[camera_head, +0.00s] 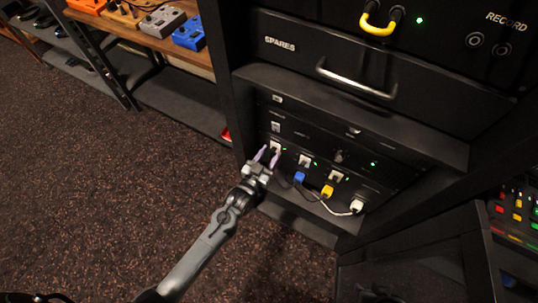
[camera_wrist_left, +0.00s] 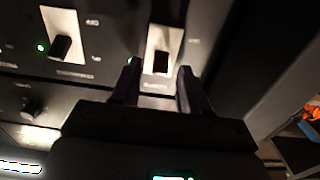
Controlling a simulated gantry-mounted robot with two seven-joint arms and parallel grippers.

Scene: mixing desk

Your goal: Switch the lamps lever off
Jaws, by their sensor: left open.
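A black lever (camera_wrist_left: 161,62) on a pale plate stands in front of my left gripper in the left wrist view. Its label is too blurred to read, so I cannot tell from it whether this is the lamps lever. My left gripper (camera_wrist_left: 158,84) is open, with one finger on each side of the lever's near end; contact is not visible. In the head view, my left gripper (camera_head: 268,156) is at the left end of the lower rack panel, its purple fingers apart and partly covering a pale switch plate there. My right gripper is not in view.
A second switch (camera_wrist_left: 62,46) with a green light sits beside the lever. Below my gripper's level, blue (camera_head: 299,177) and yellow (camera_head: 327,191) plugs and a white plug (camera_head: 356,206) with cables stick out. A drawer handle (camera_head: 355,80) juts out above. The carpet at left is clear.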

